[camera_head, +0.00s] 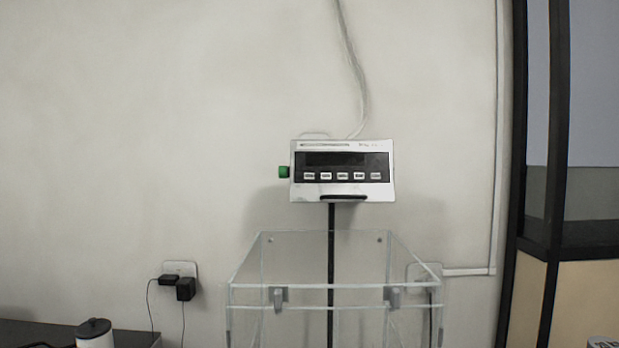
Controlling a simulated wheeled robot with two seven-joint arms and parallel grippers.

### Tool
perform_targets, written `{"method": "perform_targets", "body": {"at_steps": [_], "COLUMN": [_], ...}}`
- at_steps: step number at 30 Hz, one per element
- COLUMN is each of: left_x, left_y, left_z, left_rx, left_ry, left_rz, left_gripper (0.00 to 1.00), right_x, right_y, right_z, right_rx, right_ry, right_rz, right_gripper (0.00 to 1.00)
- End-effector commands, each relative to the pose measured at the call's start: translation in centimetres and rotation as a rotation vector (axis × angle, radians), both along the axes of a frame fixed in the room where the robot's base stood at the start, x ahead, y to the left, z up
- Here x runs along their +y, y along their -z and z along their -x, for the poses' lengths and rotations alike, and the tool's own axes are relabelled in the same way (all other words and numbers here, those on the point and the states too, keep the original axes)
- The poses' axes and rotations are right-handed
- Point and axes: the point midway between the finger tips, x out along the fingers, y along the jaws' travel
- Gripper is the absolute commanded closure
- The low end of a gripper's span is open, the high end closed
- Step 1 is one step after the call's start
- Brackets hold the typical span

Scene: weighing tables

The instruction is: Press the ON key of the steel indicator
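The steel indicator (342,188) is a silver box on a black post in the middle of the camera_head view, in front of the wall. Its black front panel has a dark display (335,159) with no lit digits visible. A row of several small light keys (342,176) runs below the display. The key labels are too small to read, so I cannot tell which is the ON key. A green knob or plug (284,172) sticks out of its left side. Neither of my grippers is in view.
A clear open-topped box (334,287) with grey clips stands below the indicator. A cable (355,70) runs up the wall. Black plugs sit in a socket (181,268) at left. A dark table (40,333) holds a white, black-lidded container (95,335). A black-framed partition (545,200) stands at right.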

Motion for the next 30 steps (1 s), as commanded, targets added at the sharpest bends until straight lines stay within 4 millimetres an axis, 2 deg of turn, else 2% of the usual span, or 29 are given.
{"method": "perform_targets", "body": {"at_steps": [17,30], "left_x": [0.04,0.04], "left_y": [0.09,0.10], "left_z": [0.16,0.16], "left_rx": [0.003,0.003], "left_ry": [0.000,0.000], "left_rz": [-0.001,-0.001], "left_gripper": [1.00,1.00], "right_x": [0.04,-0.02], "right_y": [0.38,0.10], "right_z": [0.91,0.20], "right_rx": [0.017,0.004], "right_ry": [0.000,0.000], "right_rz": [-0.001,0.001], "right_gripper": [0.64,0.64]}}
